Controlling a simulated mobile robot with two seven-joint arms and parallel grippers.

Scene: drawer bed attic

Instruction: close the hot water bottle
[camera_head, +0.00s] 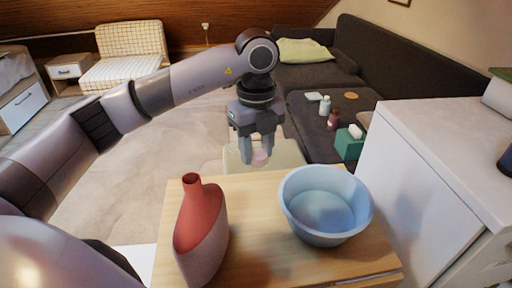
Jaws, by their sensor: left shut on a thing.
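A red hot water bottle (202,232) stands upright near the left side of the light wooden table (256,200). Its short neck (191,180) points up and no cap shows on it. My left gripper (258,156) points down beyond the table's far edge, to the right of the bottle and apart from it. It is shut on a small pale pink piece that looks like a stopper (261,158); its exact shape is hard to tell. My right gripper is not in view.
A light blue basin (326,204) stands on the table's right part. A white cabinet (430,165) is close on the right. The tabletop between bottle and basin is clear.

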